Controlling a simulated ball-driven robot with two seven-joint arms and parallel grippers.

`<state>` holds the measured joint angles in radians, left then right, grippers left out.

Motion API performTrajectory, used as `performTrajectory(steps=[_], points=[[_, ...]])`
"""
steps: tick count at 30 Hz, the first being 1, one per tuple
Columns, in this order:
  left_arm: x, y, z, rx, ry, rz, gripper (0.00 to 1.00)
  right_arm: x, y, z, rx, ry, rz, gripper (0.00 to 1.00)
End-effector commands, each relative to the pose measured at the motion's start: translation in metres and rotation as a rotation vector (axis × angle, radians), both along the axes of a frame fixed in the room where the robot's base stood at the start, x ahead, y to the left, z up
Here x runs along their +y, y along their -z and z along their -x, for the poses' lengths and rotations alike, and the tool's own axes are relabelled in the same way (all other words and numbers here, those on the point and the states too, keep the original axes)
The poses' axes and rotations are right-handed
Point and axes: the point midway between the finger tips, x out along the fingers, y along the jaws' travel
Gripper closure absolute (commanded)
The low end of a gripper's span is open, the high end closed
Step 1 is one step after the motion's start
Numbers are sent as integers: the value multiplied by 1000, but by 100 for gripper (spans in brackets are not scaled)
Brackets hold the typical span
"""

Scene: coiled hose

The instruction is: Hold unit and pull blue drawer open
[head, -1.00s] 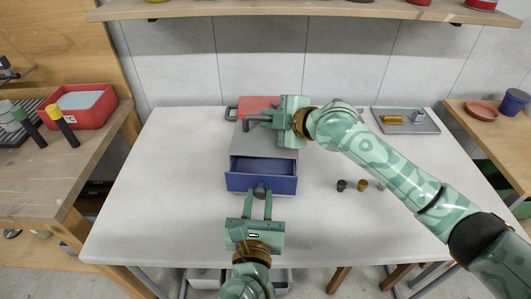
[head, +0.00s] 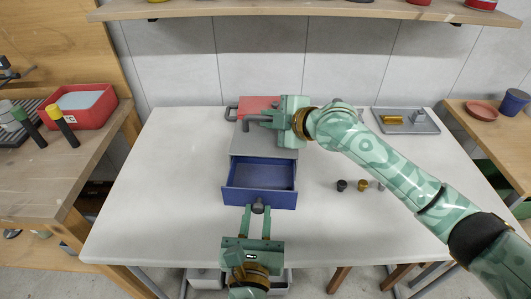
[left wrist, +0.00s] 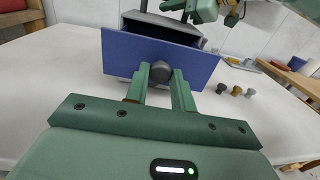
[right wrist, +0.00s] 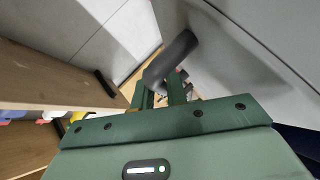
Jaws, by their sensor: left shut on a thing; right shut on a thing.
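The grey drawer unit (head: 282,143) stands on the white table. Its blue drawer (head: 258,199) is pulled well out, and the inside looks empty. My left gripper (head: 258,211) is shut on the drawer's dark round knob (left wrist: 161,71), in front of the blue front panel (left wrist: 120,55) in the left wrist view. My right gripper (head: 271,118) is shut on the dark grey handle (head: 250,125) on top of the unit. In the right wrist view the handle bar (right wrist: 172,58) passes between the fingertips.
A red case (head: 258,104) lies behind the unit. Several small knobs (head: 362,186) stand on the table to the right. A grey tray (head: 425,127) with parts sits at the back right. The table's left side is clear. A wooden shelf (head: 300,10) runs above.

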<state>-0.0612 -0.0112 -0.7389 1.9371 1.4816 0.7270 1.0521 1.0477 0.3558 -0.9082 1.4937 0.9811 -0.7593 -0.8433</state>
Motion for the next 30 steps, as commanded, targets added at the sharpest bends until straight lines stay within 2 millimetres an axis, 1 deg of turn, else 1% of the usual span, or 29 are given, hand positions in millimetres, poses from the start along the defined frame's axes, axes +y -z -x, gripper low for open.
performTrajectory(steps=[5,6,7,14,17,30], points=[[0,1,0,3,1,0,95,0,1,0,2,0,2,100],[0,1,0,3,1,0,64,0,1,0,2,0,2,100],[0,1,0,3,1,0,58,0,1,0,2,0,2,100],[0,1,-1,1,0,0,58,0,1,0,2,0,2,100],[0,1,2,2,1,-1,58,0,1,0,2,0,2,100],[4,1,40,2,0,-1,58,0,1,0,2,0,2,100]])
